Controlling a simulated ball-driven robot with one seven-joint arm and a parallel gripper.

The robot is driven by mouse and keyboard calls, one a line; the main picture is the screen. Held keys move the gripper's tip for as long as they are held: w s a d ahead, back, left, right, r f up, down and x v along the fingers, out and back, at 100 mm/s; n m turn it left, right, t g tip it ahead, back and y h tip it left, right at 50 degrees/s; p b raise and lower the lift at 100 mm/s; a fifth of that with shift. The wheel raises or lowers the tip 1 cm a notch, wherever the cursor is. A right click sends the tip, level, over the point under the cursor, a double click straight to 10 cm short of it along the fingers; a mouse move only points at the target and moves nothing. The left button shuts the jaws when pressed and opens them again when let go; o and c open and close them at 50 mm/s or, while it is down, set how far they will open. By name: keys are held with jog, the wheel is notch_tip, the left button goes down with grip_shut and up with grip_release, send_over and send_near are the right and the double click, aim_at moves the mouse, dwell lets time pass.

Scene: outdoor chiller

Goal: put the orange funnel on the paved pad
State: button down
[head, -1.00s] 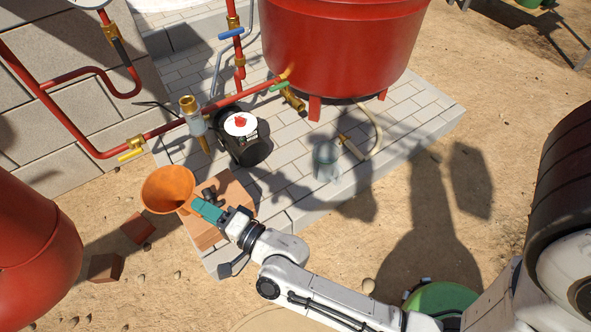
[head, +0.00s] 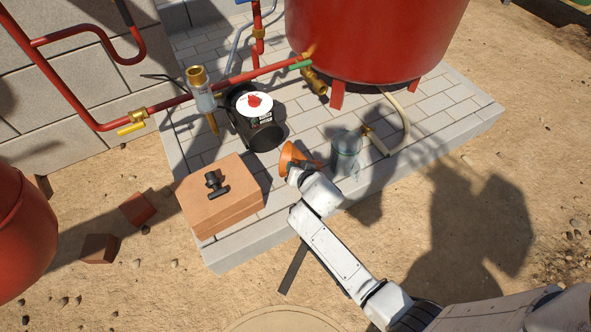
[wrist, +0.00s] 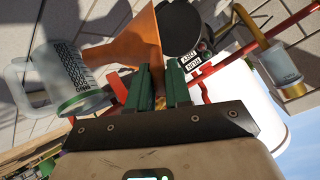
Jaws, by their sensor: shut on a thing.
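The orange funnel (head: 289,157) is held by my gripper (head: 297,173) over the paved pad (head: 300,118), between the black pump and a clear jug. In the wrist view the funnel (wrist: 136,44) stands tilted just beyond my gripper's green fingers (wrist: 158,88), which are shut on it. My wrist hides part of the funnel in the head view. I cannot tell whether the funnel touches the pad.
The clear jug (head: 345,150) stands close right of the funnel; it also shows in the wrist view (wrist: 66,78). The black pump (head: 255,122) is behind left. Brick-coloured blocks (head: 222,196) with a black fitting sit at left. A red tank (head: 375,40) stands behind.

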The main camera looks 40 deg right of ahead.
dwell(0.3)
notch_tip(320, 180, down, 9)
jog(key=b, duration=0.9)
jog(key=shift+r, duration=0.2)
jog(key=c, duration=1)
grip_release()
jog(key=shift+s, duration=0.1)
jog(key=p+v, duration=0.5)
jog(key=v, duration=0.5)
jog(key=shift+s+a+r, duration=0.2)
jog(key=shift+s+r, duration=0.05)
